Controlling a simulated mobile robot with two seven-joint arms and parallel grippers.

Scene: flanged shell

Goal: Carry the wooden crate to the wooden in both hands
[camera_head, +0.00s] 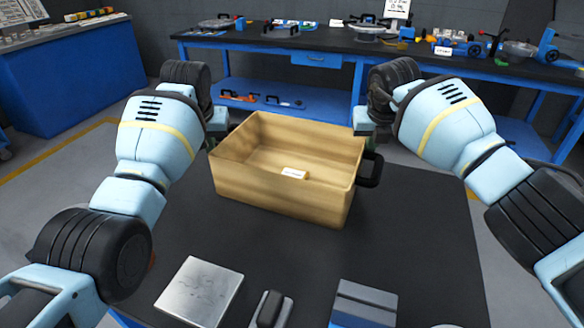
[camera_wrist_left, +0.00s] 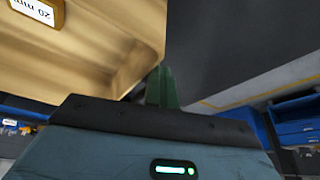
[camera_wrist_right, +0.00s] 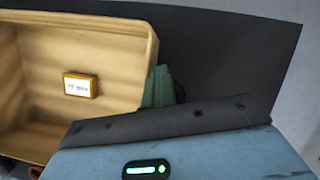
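The wooden crate (camera_head: 270,196) is upright over the dark table in front of me, with a black handle (camera_head: 370,170) on its right side. Whether it touches the tabletop is hard to tell. My left gripper (camera_head: 214,138) is at the crate's left side, and its green fingers (camera_wrist_left: 161,88) show close beside the crate wall (camera_wrist_left: 110,45). My right gripper (camera_head: 366,133) is at the back right corner, above and behind the visible handle. Its green fingers (camera_wrist_right: 158,87) show against the crate's edge (camera_wrist_right: 152,45). The finger gaps are hidden in both wrist views.
A small labelled block (camera_head: 293,173) lies inside the crate. A metal plate (camera_head: 199,291), a dark item (camera_head: 269,309) and a grey-blue block (camera_head: 364,305) lie on the near table edge. A blue workbench (camera_head: 320,58) with tools stands behind; a blue cabinet (camera_head: 75,85) is at left.

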